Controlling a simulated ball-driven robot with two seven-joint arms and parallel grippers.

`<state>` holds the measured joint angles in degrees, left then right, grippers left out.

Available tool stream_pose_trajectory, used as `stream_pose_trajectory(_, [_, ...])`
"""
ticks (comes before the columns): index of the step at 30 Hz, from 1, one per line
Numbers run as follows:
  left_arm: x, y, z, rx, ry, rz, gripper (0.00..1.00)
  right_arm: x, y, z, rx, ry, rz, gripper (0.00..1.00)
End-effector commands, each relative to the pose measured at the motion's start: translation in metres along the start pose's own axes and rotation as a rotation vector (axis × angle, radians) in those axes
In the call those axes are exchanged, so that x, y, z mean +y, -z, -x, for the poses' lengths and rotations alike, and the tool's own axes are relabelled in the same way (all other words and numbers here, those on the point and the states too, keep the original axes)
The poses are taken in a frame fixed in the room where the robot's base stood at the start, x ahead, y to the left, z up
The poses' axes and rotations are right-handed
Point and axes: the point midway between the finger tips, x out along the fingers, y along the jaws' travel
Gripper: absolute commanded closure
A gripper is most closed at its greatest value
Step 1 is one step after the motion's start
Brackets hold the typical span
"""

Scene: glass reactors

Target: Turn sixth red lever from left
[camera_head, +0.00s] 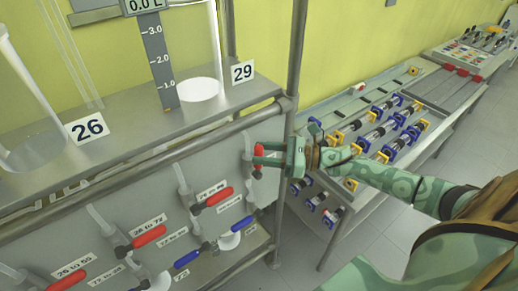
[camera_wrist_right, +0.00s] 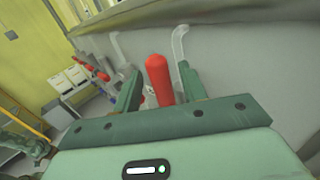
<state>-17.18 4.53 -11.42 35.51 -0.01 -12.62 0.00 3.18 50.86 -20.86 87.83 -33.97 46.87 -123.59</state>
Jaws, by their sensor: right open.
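A row of red levers runs along the grey reactor panel in the head view: one at lower left (camera_head: 65,281), one in the middle (camera_head: 148,236), and one further right (camera_head: 215,197). The rightmost visible red lever (camera_head: 258,167) is at my right gripper (camera_head: 260,155), partly hidden by its fingers. In the right wrist view that red lever (camera_wrist_right: 159,80) stands between the two open fingers of my right gripper (camera_wrist_right: 160,84), with a gap on the left. I cannot tell whether the right finger touches it. My left gripper is not in view.
Blue levers (camera_head: 188,258) sit below the red ones. A metal post (camera_head: 293,110) and a horizontal rail (camera_head: 150,153) stand close to my right gripper. A table (camera_head: 335,225) with blue and yellow fittings lies right of the post, under my right arm.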

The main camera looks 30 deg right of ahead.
Motion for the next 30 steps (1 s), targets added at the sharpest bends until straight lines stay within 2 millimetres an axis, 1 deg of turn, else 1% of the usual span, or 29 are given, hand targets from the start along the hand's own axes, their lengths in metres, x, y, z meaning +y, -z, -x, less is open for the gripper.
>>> stream_pose_trajectory(1, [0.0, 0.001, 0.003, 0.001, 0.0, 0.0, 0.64, 0.0, -0.002, -0.006, -0.002, 0.0, 0.001, 0.58])
stream_pose_trajectory(5, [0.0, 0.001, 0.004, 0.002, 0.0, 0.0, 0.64, 0.0, -0.001, -0.015, 0.0, -0.001, 0.0, 0.58])
stream_pose_trajectory(13, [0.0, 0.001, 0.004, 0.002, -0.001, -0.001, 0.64, 0.0, 0.001, -0.017, 0.001, 0.0, 0.0, 0.58])
stream_pose_trajectory(14, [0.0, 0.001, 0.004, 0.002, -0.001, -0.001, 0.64, 0.0, 0.001, -0.017, 0.001, 0.0, 0.0, 0.61])
stream_pose_trajectory(15, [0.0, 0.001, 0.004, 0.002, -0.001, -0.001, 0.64, 0.0, 0.001, -0.017, 0.001, 0.0, 0.0, 0.72])
stream_pose_trajectory(17, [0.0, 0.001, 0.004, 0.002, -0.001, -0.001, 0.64, 0.0, 0.001, -0.017, 0.001, 0.0, 0.0, 0.89])
stream_pose_trajectory(18, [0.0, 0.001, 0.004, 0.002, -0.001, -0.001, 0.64, 0.0, 0.001, -0.017, 0.001, 0.0, 0.0, 1.0])
stream_pose_trajectory(25, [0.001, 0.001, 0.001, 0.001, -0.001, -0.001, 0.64, 0.0, 0.002, -0.016, -0.004, 0.0, -0.005, 1.0])
stream_pose_trajectory(30, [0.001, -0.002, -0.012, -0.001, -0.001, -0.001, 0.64, -0.004, 0.005, -0.013, -0.035, 0.0, -0.036, 1.0])
